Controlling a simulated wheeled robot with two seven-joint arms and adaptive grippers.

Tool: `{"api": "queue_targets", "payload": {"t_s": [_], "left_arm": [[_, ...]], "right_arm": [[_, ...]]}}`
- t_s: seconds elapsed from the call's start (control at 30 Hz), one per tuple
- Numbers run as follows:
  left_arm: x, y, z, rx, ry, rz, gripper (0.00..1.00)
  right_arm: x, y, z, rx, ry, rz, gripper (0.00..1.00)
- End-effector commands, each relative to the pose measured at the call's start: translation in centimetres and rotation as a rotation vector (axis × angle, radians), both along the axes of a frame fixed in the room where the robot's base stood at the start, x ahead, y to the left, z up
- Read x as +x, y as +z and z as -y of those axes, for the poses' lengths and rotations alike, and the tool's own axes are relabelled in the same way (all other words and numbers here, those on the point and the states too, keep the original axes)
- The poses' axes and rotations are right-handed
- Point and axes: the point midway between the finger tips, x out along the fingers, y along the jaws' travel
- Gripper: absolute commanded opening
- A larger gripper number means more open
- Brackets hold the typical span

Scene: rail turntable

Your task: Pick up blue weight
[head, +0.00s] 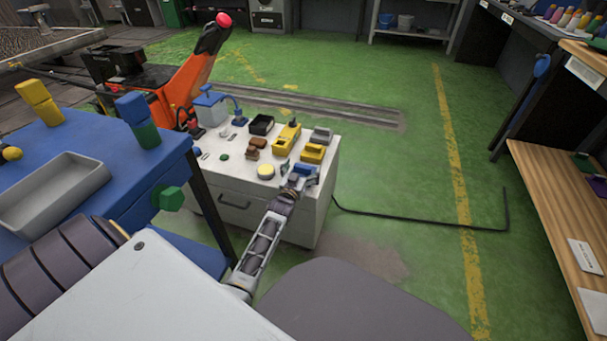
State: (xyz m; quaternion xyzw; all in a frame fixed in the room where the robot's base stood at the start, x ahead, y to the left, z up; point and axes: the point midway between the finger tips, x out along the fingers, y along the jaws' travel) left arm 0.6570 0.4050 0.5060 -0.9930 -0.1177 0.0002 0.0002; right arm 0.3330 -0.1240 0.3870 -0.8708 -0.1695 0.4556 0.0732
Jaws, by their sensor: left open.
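A small blue block (304,169), which looks like the blue weight, sits near the front right corner of the white cabinet top (234,172). My left gripper (299,174) reaches over that corner. Its fingers are open, one on either side of the blue block or just in front of it. I cannot tell whether they touch it. The gripper hides the near part of the block. My right gripper is out of view.
Yellow blocks (312,153), a grey block (321,135), brown pieces and a black tray (261,125) stand close by on the cabinet. A blue table (110,150) with a grey tray (52,194) is at left. Green floor is clear at right, except for a black cable (420,222).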

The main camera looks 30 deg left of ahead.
Motion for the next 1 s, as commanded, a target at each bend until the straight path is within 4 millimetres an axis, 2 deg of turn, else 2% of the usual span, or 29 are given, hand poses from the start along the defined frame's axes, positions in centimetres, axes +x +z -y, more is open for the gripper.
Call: {"api": "queue_targets", "payload": {"t_s": [0.27, 0.87, 1.0], "left_arm": [[0.0, 0.02, 0.02, 0.0, 0.0, 0.0, 0.99], [0.02, 0.04, 0.01, -0.001, 0.0, 0.001, 0.22], [0.13, 0.46, 0.0, 0.001, -0.001, 0.01, 0.21]], "right_arm": [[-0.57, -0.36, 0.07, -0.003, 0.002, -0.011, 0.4], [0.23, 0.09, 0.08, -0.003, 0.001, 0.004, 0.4], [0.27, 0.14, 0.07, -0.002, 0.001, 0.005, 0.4]]}}
